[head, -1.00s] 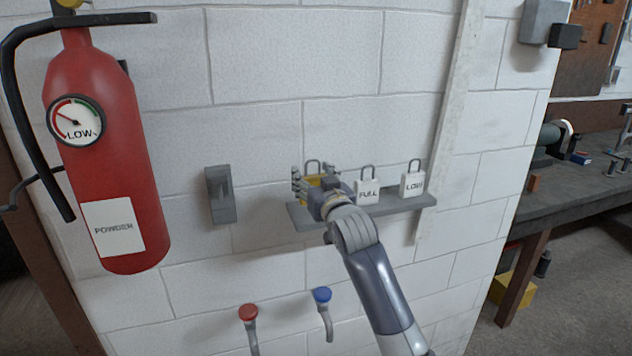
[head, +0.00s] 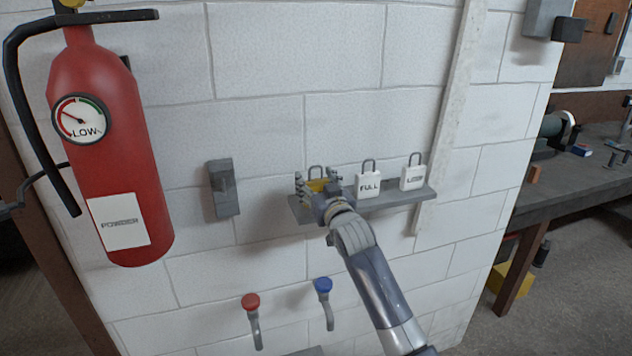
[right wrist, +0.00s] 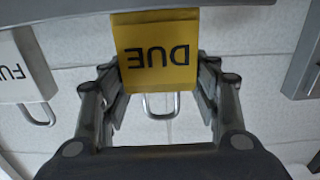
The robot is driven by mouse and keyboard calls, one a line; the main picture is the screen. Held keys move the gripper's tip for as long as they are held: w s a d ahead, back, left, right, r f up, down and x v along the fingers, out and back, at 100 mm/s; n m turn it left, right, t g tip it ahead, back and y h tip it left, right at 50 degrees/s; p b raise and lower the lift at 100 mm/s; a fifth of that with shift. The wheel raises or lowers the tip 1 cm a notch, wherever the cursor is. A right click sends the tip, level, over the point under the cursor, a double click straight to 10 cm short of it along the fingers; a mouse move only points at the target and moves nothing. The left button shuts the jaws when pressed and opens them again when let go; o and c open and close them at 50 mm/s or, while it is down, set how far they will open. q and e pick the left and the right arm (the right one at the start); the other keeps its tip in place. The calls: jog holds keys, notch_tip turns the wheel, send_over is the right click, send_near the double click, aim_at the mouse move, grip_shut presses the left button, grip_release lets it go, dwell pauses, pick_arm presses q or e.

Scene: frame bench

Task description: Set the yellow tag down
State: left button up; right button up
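The yellow tag (right wrist: 155,50) is padlock-shaped and reads DUE, upside down in the right wrist view. In the head view it (head: 316,186) is at the left end of the grey wall shelf (head: 400,200), partly hidden by my right gripper (head: 317,186). Its lower edge is at the shelf. The fingers of my right gripper (right wrist: 160,90) are on both sides of the tag, close to its side edges. Whether they press on it is not clear. The tag's shackle (right wrist: 160,105) shows between the fingers. My left gripper is not in view.
White tags reading FULL (head: 368,183) and LOW (head: 412,178) stand to the right on the shelf. A grey wall bracket (head: 222,188) is left of it. Red (head: 251,302) and blue (head: 323,285) knobs are below. A red extinguisher (head: 110,150) hangs at the left.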

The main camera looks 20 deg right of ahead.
jog(key=shift+o, duration=0.9)
jog(key=shift+r, duration=0.1)
jog(key=s+b, duration=0.3)
jog(key=s, duration=0.9)
jog(key=shift+d, duration=0.25)
